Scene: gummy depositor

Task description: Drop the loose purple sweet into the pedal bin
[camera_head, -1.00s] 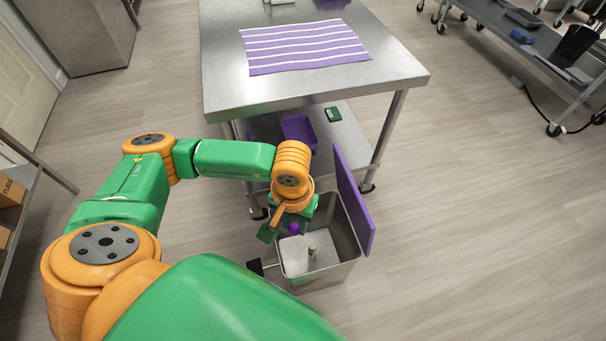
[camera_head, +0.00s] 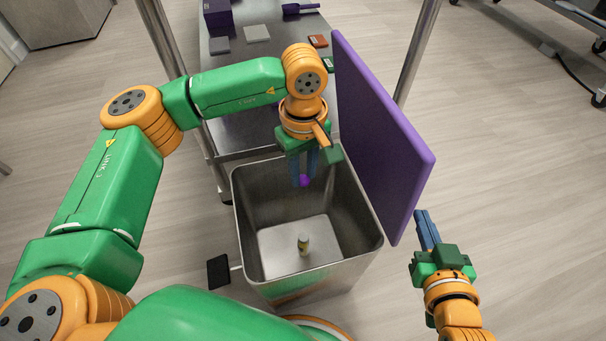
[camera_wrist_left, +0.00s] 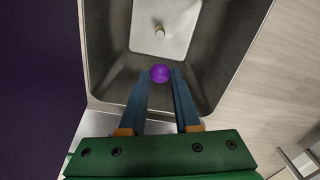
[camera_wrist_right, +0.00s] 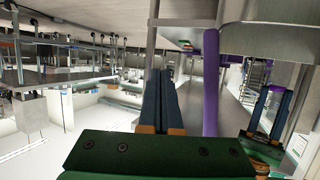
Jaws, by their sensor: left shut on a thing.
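The purple sweet (camera_head: 305,181) is a small round ball held between the fingertips of my left gripper (camera_head: 303,176). In the left wrist view the sweet (camera_wrist_left: 160,73) sits between the blue fingers, above the open bin. The pedal bin (camera_head: 262,252) is a steel box, its purple lid (camera_head: 385,140) standing upright on the right side. A black pedal (camera_head: 218,271) sticks out at the left. A small capped bottle (camera_head: 303,244) stands on the bin's floor. My right gripper (camera_head: 424,228) is to the right of the bin, empty, with its fingers together.
A steel table's lower shelf (camera_head: 240,115) lies behind the bin, with a purple box (camera_head: 217,14), grey squares and small coloured items on it. Table legs rise on both sides. The floor (camera_head: 520,200) to the right is clear.

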